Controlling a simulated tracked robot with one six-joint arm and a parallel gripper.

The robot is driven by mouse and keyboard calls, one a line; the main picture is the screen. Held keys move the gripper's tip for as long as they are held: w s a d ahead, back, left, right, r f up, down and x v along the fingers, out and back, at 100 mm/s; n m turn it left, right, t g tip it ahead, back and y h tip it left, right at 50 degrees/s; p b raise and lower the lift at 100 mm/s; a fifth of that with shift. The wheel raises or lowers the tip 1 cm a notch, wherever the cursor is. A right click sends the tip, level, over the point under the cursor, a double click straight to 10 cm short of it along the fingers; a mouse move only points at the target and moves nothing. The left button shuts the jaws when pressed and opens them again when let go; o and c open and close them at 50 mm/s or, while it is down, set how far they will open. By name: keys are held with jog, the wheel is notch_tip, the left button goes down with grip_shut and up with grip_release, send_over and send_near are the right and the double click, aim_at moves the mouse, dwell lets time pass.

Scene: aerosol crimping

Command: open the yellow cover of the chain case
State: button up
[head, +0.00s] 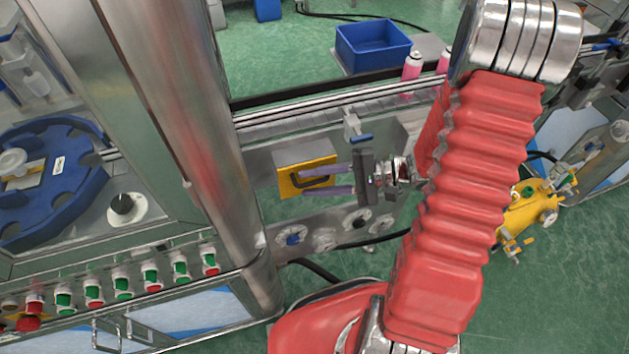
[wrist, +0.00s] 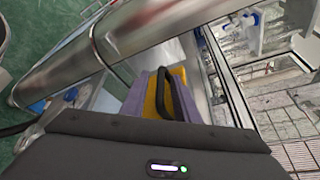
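The yellow cover (head: 296,187) with a black bar handle (head: 311,182) is on the front of the steel chain case (head: 300,155), and it looks shut. My gripper (head: 306,182) is in front of it with its two purple fingers spread, above and below the handle in the head view. In the wrist view the cover (wrist: 150,98) and its handle (wrist: 168,92) appear between the fingers (wrist: 164,96). The handle looks closer to the right finger there. I cannot tell whether a finger touches the handle. The fingers partly hide the cover.
A steel post (head: 205,130) stands left of the cover. Knobs (head: 291,237) sit below it and a small blue-tipped fitting (head: 355,130) above. A conveyor rail (head: 300,117) with pink cans (head: 412,66) runs behind. A yellow device (head: 525,208) is to the right.

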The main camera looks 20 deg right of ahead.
grip_shut()
dwell(0.6)
